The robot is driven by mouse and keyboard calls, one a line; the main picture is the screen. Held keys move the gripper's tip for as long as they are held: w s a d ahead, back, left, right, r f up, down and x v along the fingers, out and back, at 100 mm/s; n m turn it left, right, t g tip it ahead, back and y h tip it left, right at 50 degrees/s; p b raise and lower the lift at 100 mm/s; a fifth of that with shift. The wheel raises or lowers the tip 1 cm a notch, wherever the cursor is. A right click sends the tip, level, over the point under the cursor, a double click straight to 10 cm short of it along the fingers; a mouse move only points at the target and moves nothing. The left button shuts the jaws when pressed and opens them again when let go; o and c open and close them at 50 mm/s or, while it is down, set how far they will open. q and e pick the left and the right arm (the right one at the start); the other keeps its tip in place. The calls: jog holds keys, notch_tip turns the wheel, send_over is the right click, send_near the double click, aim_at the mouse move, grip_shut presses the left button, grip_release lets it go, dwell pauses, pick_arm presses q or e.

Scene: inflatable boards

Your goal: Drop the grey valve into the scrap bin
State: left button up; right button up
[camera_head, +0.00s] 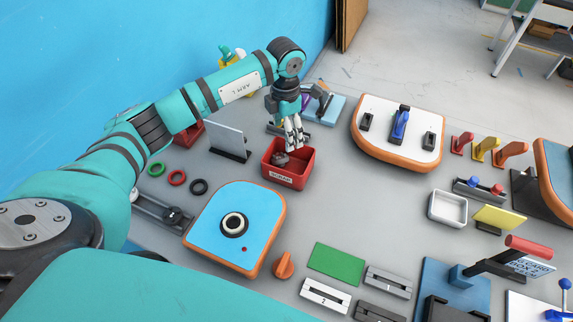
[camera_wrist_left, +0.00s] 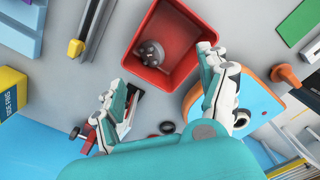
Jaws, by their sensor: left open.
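The red scrap bin (camera_head: 287,179) stands on the grey table, left of the middle, with a "SCRAP" label on its front. The grey valve (camera_head: 281,159), a dark round part, lies inside the bin. In the left wrist view, the valve (camera_wrist_left: 150,52) rests on the floor of the bin (camera_wrist_left: 188,20), near one wall. My left gripper (camera_head: 294,138) hangs over the back of the bin, pointing down. In the left wrist view its fingers (camera_wrist_left: 160,72) are spread wide with nothing between them. My right gripper shows in neither view.
A blue-topped board (camera_head: 212,215) with a black ring valve lies in front of the bin. A white-topped board (camera_head: 380,125) lies to the right. A grey upright plate (camera_head: 229,140) and several small rings (camera_head: 177,177) are left of the bin.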

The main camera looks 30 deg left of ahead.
pick_arm(q)
notch_tip(320, 180, up, 11)
jog(key=shift+r, duration=0.2)
dwell(0.6)
